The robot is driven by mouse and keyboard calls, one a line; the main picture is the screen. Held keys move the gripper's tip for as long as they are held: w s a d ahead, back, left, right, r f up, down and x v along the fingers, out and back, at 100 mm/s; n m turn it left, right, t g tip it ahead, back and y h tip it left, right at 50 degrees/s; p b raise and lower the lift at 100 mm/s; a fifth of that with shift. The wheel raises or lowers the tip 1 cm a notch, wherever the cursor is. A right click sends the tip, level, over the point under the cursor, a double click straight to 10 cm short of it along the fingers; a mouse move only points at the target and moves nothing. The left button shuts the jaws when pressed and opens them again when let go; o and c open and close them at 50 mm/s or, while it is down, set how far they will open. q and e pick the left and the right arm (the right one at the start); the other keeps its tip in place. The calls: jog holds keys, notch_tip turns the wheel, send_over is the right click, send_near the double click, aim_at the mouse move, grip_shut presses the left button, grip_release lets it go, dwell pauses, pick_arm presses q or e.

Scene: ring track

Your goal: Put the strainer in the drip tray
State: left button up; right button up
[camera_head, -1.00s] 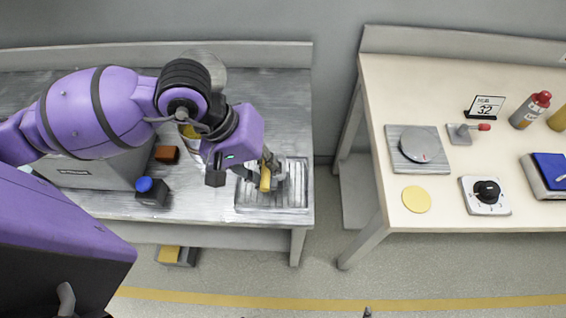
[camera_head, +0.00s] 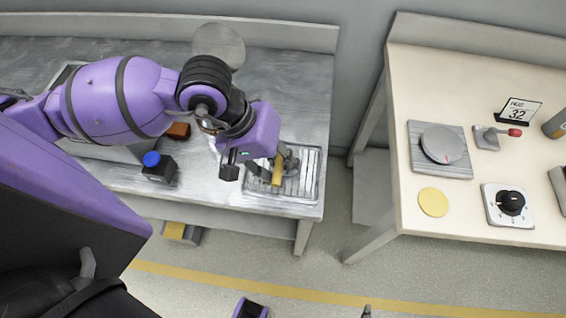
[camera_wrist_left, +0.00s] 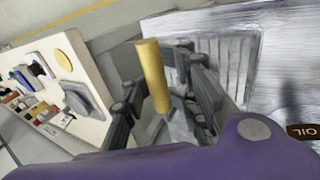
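My left gripper (camera_head: 282,164) is over the drip tray (camera_head: 312,185), a ribbed grey metal tray at the metal table's front right. A yellow cylindrical handle stands between its fingers, in the head view (camera_head: 277,172) and the left wrist view (camera_wrist_left: 152,75). I take it for the strainer's handle; its lower part is mostly hidden by the fingers. In the wrist view a gap shows between the handle and the right-hand finger, so the gripper looks open around it. The handle is over or in the tray; contact below cannot be seen.
A black box with a blue top (camera_head: 158,168) and a brown block (camera_head: 178,131) are left of the tray. A round see-through disc (camera_head: 219,44) is at the back. A floor gap separates the cream table (camera_head: 460,85), which holds a scale and a dial.

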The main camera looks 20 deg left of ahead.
pick_arm(q)
jog(key=shift+o, duration=0.5)
jog(key=shift+r, duration=0.2)
jog(key=p+v, duration=0.1)
jog(key=v, duration=1.1)
